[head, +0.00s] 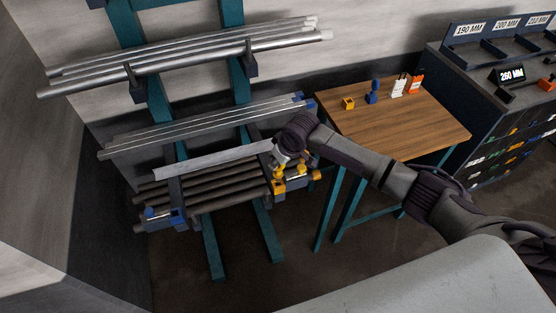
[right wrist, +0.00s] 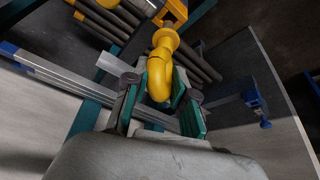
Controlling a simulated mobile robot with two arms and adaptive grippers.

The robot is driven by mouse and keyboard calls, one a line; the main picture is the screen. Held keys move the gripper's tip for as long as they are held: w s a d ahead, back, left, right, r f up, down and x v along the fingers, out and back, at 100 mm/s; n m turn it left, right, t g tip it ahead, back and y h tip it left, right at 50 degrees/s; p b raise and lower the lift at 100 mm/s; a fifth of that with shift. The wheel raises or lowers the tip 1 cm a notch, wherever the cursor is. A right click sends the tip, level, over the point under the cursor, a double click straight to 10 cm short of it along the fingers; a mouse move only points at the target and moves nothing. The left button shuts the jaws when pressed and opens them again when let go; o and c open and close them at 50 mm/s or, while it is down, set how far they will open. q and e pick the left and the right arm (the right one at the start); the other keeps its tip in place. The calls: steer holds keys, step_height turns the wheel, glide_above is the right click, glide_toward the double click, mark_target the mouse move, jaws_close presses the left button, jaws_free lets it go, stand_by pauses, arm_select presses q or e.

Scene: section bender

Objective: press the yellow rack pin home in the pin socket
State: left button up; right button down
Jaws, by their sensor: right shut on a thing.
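The yellow rack pin (right wrist: 160,72) has a bent, rounded handle and sits between the teal fingers of my right gripper (right wrist: 158,98), which is shut on it. In the head view my right gripper (head: 281,158) is at the right end of the rack's lower arms. A yellow fitting (right wrist: 174,12), which looks like the pin socket, shows at the top of the right wrist view and just below the gripper in the head view (head: 279,187). Whether the pin's tip is in the socket is hidden. My left gripper is not in view.
The teal rack (head: 156,101) carries bright tubes above and dark bars (head: 215,192) below. Blue and yellow fittings (head: 297,183) crowd its right lower end. A wooden table (head: 395,122) with small items stands to the right, a dark cabinet (head: 495,122) beyond.

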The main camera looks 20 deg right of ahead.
mark_target(278, 171)
steer(key=shift+f+b, duration=1.35)
steer(key=shift+f, duration=1.05)
steer(key=c, duration=0.9)
jaws_free()
steer(key=v, duration=1.2)
steer(key=shift+a, duration=0.1)
